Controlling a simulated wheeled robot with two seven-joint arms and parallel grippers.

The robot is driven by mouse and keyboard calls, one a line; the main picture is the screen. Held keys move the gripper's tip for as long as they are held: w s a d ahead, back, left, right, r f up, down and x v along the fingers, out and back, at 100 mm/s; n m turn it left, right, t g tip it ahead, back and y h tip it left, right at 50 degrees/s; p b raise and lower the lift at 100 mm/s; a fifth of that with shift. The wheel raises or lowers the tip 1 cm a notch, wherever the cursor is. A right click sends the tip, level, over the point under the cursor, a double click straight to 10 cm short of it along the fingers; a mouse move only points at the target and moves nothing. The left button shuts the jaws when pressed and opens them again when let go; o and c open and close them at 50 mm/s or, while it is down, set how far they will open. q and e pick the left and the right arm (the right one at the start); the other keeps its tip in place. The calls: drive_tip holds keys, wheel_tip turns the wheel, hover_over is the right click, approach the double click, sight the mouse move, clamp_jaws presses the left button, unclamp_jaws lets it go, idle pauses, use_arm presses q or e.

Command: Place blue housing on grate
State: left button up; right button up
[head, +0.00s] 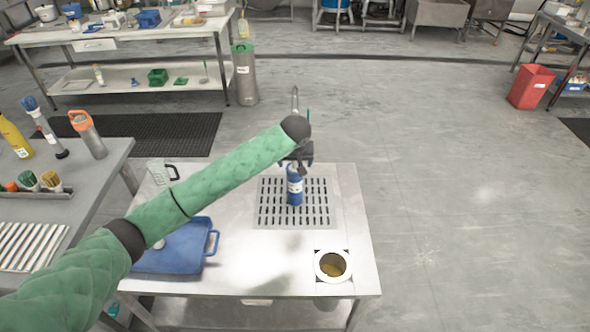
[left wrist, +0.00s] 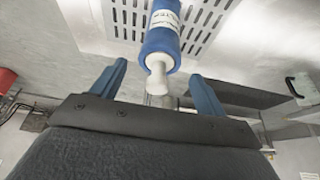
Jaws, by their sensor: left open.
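The blue housing (head: 295,190), a blue cylinder with a white label, stands upright on the slotted grate (head: 265,215) in the metal table. In the left wrist view the housing (left wrist: 158,42) shows its blue end and a white stub, with the slots of the grate (left wrist: 126,20) beyond it. My left gripper (head: 298,164) is right at the top of the housing in the head view. In the left wrist view its two blue fingers (left wrist: 157,84) are spread apart, with visible gaps to the housing on both sides. My right gripper is not in view.
A blue tray (head: 165,262) with a handle lies on the table's left side, partly behind my left arm. A white round container (head: 332,265) with brown contents sits at the front right. A clear jug (head: 160,172) stands at the back left.

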use_arm(q)
drive_tip(key=b+v, duration=0.1)
drive_tip(key=v, duration=0.6)
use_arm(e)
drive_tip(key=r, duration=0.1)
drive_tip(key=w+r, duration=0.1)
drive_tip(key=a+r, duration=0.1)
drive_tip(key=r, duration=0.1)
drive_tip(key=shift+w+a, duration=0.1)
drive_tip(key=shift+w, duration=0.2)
